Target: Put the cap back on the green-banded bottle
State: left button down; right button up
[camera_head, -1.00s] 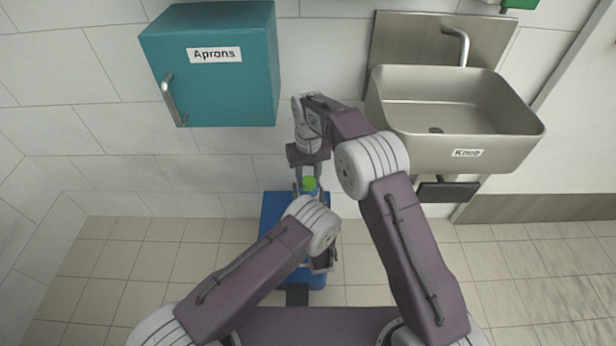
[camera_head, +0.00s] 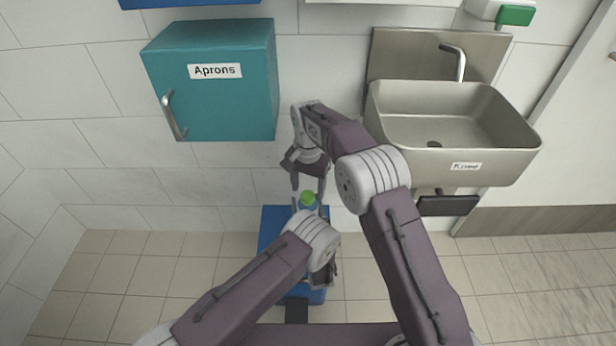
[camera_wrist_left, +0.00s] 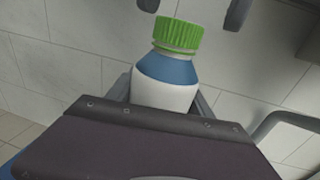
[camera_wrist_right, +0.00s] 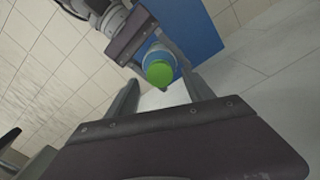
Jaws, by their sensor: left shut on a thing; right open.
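The bottle (camera_wrist_left: 163,90) is white with a blue shoulder band; I see no green band below the cap area. A ribbed green cap (camera_wrist_left: 178,34) sits on its top and looks level with the neck. My left gripper (camera_wrist_left: 160,100) is shut on the bottle's body and holds it nearly upright; its jaws are mostly hidden in the head view. My right gripper (camera_head: 308,186) is open just above the cap, its fingers apart on either side. In the right wrist view the cap (camera_wrist_right: 159,73) shows between the open fingers, clear of them.
A blue box (camera_head: 270,228) stands on the floor below and behind the bottle. A teal cabinet marked Aprons (camera_head: 215,95) hangs on the wall at the left. A steel sink (camera_head: 450,135) is on the wall at the right. Tiled floor is free on both sides.

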notch_tip(320, 180, up, 10)
jog(key=shift+r, duration=0.2)
pick_arm(q)
jog(key=shift+c, duration=1.6)
grip_release()
jog(key=s+d+p, duration=0.1)
jog(key=s+p, duration=0.1)
jog(key=s, duration=0.7)
jog(key=shift+d+p, duration=0.2)
jog(key=shift+p, duration=0.2)
pick_arm(e)
notch_tip(320, 180, up, 3)
jog(key=shift+f, duration=0.1)
